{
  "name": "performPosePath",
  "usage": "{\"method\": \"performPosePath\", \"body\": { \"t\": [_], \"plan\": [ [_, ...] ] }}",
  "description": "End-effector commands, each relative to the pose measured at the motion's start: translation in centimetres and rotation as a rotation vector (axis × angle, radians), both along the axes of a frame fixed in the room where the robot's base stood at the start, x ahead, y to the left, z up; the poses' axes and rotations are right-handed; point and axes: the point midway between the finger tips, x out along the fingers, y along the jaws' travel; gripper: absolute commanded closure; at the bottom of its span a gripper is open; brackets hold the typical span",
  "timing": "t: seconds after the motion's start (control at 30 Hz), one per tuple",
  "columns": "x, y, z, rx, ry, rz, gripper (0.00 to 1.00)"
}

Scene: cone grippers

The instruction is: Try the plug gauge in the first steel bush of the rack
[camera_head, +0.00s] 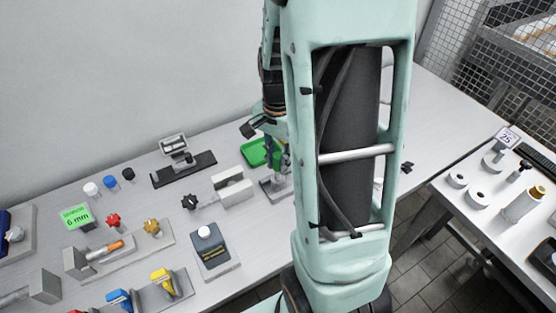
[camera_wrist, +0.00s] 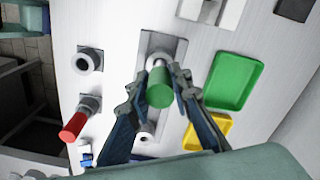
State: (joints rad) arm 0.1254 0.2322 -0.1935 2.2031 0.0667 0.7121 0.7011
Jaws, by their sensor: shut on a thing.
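In the wrist view my gripper (camera_wrist: 160,85) is shut on the green handle of the plug gauge (camera_wrist: 160,92). The gauge's steel end (camera_wrist: 158,63) points away from the camera, over the far part of the grey rack (camera_wrist: 169,43). I cannot tell whether that end is inside a bush or just above one. A steel bush (camera_wrist: 145,141) shows on the near part of the rack, between my fingers. In the head view my gripper (camera_head: 279,154) is small, above the rack (camera_head: 273,190), and partly hidden by my arm.
A green tray (camera_wrist: 235,80) and a yellow tray (camera_wrist: 208,132) lie to the right of the rack in the wrist view. To the left are a grey ring-shaped part (camera_wrist: 88,61) and a red-handled tool (camera_wrist: 74,126).

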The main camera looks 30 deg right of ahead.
Motion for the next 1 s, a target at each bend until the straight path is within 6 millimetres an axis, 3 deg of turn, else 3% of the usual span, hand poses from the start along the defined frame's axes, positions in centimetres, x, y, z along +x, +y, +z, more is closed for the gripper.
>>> {"method": "performPosePath", "body": {
  "t": [1.0],
  "plan": [
    [0.0, 0.0, -1.9, 0.000, 0.000, 0.000, 1.00]
  ]
}}
